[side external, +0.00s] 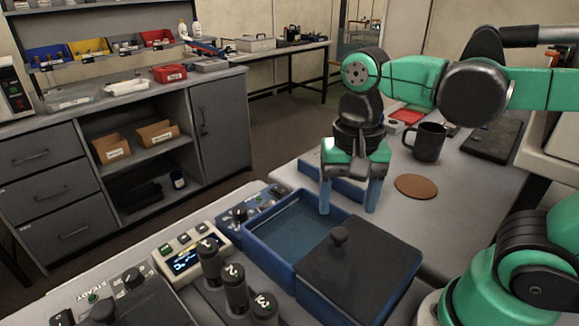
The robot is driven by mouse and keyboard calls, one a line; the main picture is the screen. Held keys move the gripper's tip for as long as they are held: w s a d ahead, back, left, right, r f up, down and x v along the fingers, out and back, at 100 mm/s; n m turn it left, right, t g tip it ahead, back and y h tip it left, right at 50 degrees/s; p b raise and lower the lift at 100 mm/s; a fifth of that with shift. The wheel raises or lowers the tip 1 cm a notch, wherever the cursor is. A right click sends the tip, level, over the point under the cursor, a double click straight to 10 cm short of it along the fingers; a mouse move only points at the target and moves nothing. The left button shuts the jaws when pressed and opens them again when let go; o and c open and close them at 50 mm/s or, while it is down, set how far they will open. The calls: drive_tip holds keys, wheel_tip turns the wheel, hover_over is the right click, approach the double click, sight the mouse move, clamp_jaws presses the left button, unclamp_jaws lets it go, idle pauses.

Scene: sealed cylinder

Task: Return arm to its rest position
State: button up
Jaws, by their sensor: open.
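My gripper (348,196) is open and points down, with two blue fingers apart and nothing seen between them. It hangs over the right rear edge of a blue open box (268,258); I cannot tell its exact height above it. The box looks empty in the part I see. A dark lid (375,268) with a round knob (339,236) lies at the right end of the box. Three numbered dark cylinders, 1 (208,257), 2 (235,288) and 3 (264,308), stand in a row left of the box.
A dark mug (429,142), a brown coaster (416,187) and a red tray (406,115) are on the table right of my gripper. A panel with a small display (186,261) and knobs is left of the cylinders. A grey cabinet (222,118) stands behind, across open floor.

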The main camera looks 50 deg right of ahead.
drive_tip(key=shift+w+d+f+n+t, duration=0.1)
drive_tip(key=shift+w+f+n+t, duration=0.2)
drive_tip(key=shift+n+t, duration=0.15)
drive_tip(key=shift+w+d+f+n+t, duration=0.1)
drive_tip(key=shift+w+d+n+t, duration=0.25)
drive_tip(key=shift+w+n+t, duration=0.65)
drive_tip(key=shift+w+d+f+n+t, duration=0.1)
drive_tip(key=shift+w+d+n+t, duration=0.35)
drive_tip(key=shift+n+t, duration=0.95)
drive_tip(key=shift+w+d+f+n+t, duration=0.1)
drive_tip(key=shift+w+d+n+t, duration=0.1)
drive_tip(key=shift+w+n+t, duration=1.05)
